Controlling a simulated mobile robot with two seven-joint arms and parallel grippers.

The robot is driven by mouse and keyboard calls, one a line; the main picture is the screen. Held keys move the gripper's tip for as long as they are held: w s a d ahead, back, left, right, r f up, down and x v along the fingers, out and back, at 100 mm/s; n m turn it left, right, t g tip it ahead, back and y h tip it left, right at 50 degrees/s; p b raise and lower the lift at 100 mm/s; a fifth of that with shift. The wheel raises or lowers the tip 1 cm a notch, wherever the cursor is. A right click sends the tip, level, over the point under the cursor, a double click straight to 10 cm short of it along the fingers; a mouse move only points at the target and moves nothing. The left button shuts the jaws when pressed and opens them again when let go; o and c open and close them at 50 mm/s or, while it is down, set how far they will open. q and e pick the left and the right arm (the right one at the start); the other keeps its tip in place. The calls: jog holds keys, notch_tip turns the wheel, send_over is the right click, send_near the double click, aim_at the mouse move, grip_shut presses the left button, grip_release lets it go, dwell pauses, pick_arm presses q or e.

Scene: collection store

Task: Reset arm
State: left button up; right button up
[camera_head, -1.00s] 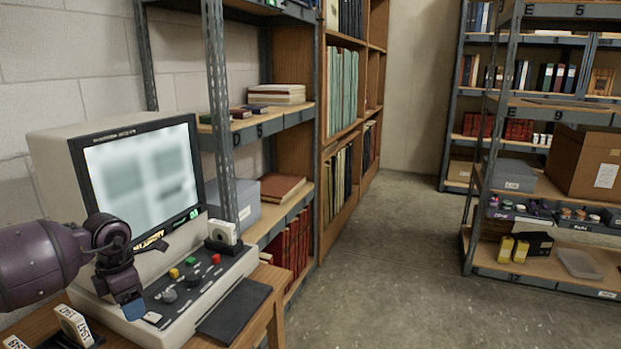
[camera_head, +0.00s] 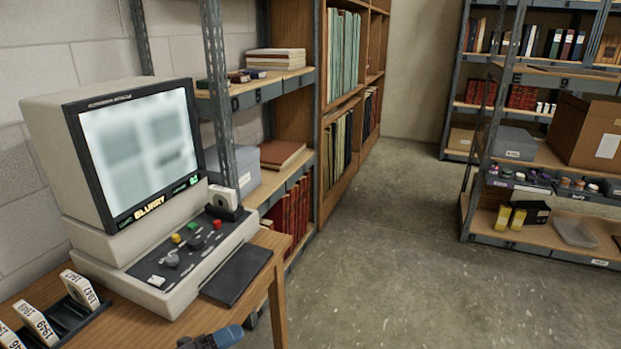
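A small part of my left gripper (camera_head: 212,337), dark with a blue tip, shows at the bottom edge, in front of the desk. The rest of it and its arm are cut off, so I cannot tell whether it is open or shut. My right gripper is out of view. The cream reader (camera_head: 80,115) stands on the wooden desk (camera_head: 264,278). Its lit screen (camera_head: 140,145) shows blurred grey patches and the word BLURRY. Its control panel (camera_head: 187,250) with coloured buttons and dark knobs is clear of the gripper.
A dark rack (camera_head: 70,318) with several white labelled boxes (camera_head: 80,288) sits at the desk's left. A dark flat pad (camera_head: 236,274) lies before the panel. Metal shelving (camera_head: 500,145) stands at right. The floor (camera_head: 390,250) between is open.

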pick_arm(q)
jog(key=s+a+f+n+y, duration=0.7)
jog(key=s+n+y, duration=0.1)
jog(key=n, duration=0.5)
jog(key=s+a+f+n+y, duration=0.6)
jog(key=s+n, duration=0.4)
jog(key=n, duration=0.3)
notch_tip(320, 180, down, 2)
jog(key=shift+a+y, duration=0.4)
jog(key=shift+y, duration=0.5)
jog(key=shift+t, duration=0.3)
